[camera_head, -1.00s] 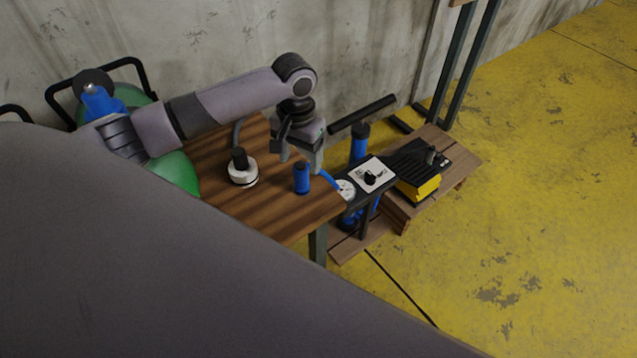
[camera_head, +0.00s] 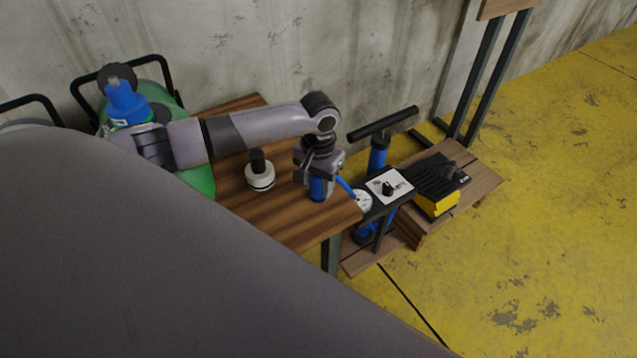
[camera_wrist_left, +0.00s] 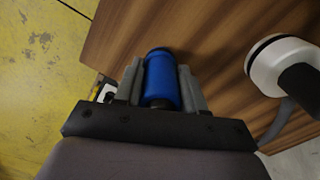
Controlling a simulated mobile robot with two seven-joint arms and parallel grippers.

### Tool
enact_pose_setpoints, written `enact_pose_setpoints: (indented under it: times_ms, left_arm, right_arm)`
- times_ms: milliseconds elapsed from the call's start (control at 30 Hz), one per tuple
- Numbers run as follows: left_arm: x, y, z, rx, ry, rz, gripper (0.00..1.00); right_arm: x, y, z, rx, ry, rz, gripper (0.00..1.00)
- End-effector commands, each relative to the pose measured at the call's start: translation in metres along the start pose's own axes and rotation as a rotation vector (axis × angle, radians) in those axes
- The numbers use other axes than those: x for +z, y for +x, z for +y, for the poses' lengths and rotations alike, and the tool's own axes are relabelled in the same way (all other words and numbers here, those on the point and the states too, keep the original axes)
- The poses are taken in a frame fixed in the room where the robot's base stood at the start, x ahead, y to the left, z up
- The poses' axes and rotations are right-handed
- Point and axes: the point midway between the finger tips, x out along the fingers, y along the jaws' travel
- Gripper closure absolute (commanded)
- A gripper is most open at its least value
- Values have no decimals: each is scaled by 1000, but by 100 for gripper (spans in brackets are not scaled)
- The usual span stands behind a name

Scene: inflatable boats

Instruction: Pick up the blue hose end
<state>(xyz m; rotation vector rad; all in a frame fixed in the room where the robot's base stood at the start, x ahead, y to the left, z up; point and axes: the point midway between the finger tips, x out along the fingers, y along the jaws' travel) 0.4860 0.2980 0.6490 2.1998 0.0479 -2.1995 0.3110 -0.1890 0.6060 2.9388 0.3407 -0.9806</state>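The blue hose end (camera_head: 317,187) is an upright blue cylinder on the wooden table, near its right edge. A thin blue hose (camera_head: 346,187) shows beside it, leading toward the pump. My left gripper (camera_head: 318,180) is lowered over the hose end from above. In the left wrist view the blue hose end (camera_wrist_left: 162,82) lies between the two grey fingers (camera_wrist_left: 162,88), very close to both. Whether the fingers press on it cannot be told. My right gripper is not in view.
A white and black valve piece (camera_head: 260,176) stands on the wooden table (camera_head: 285,225), left of the hose end. A blue pump (camera_head: 379,155) with a black handle and a gauge (camera_head: 363,200) stands right of the table. Yellow floor (camera_head: 540,230) is open farther right.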

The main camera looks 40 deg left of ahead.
Motion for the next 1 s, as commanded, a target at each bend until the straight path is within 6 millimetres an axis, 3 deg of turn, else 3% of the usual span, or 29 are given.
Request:
enact_pose_setpoints:
  times_ms: [333,467,567,1000]
  left_arm:
    - [0,-2,0,0,0,1,92]
    - [-1,-14,0,0,0,2,92]
    - [-1,-34,0,0,-1,4,92]
    - [-1,-156,0,1,0,4,92]
  right_arm:
    - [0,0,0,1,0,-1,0]
    - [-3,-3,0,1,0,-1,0]
    - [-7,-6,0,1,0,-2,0]
    - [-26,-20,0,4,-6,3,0]
